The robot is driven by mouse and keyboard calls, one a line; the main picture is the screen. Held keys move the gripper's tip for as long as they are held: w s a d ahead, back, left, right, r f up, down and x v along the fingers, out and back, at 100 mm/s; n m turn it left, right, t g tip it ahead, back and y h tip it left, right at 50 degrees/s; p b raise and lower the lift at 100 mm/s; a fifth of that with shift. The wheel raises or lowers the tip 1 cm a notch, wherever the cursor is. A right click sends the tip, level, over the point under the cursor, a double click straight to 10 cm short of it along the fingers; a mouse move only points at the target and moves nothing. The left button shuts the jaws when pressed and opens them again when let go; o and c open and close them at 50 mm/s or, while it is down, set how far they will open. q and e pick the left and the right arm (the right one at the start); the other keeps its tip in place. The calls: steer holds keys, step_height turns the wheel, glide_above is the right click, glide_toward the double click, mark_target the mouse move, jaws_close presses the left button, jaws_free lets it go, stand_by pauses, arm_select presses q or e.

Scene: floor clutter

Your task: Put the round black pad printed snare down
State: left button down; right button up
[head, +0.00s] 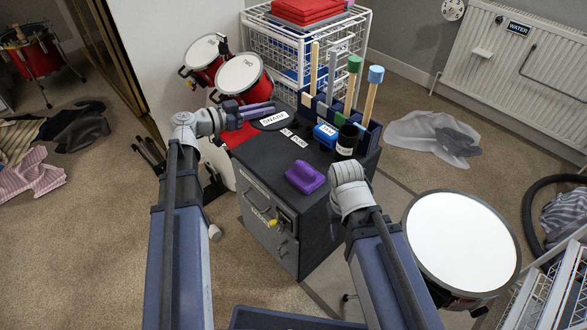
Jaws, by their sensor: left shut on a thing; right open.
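The round black pad (268,125) has a white label printed SNARE. It is over the far left part of the dark cabinet top (262,160). My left gripper (268,109), with purple fingers, is shut on the pad's far left edge. Whether the pad touches the surface under it cannot be told.
Red drums (243,78) stand behind left. A white-topped drum (460,243) is at right. Small white labels lie near the pad.

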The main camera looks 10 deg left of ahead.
arm_select(q)
steer(key=f+b, duration=0.1)
steer(key=f+n+t+y+b, duration=0.1)
steer(key=f, duration=0.1)
steer(key=a+f+n+t+y+b, duration=0.1)
steer(key=f, duration=0.1)
steer(key=shift+w+a, duration=0.1)
arm_select(e)
step_height(320, 180, down, 5)
steer(key=shift+a, duration=0.1)
arm_select(q)
steer(key=b, duration=0.6)
glide_above(264, 153)
step_height(264, 153, down, 6)
steer(key=shift+w, duration=0.1)
arm_select(e)
step_height(264, 153, down, 6)
arm_select(q)
steer(key=shift+f+b, duration=0.1)
steer(key=shift+b, duration=0.25)
arm_select(e)
steer(key=shift+f, duration=0.15)
arm_select(q)
step_height(264, 153, down, 4)
steer(key=b, duration=0.3)
steer(key=shift+r, duration=0.25)
arm_select(e)
step_height(264, 153, down, 4)
steer(key=shift+r, duration=0.25)
